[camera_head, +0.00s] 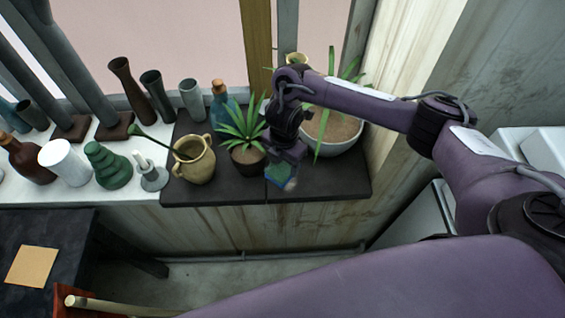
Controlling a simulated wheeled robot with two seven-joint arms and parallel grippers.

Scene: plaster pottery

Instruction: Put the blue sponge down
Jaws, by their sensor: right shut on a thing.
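The blue sponge (278,171) is a small blue-green piece at the tip of my right gripper (284,166). My right gripper points down and is shut on it, above or at the front part of the dark slab on the ledge. I cannot tell whether the sponge touches the slab (335,187). The gripper hides the sponge's upper part. My left gripper is not in view.
A potted plant (244,140) stands just left of the gripper, a large white planter (335,138) behind right. A tan jug (194,160) and several vases and bottles stand further left. A dark table (75,235) holds a tan square (32,266). The slab's front right is clear.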

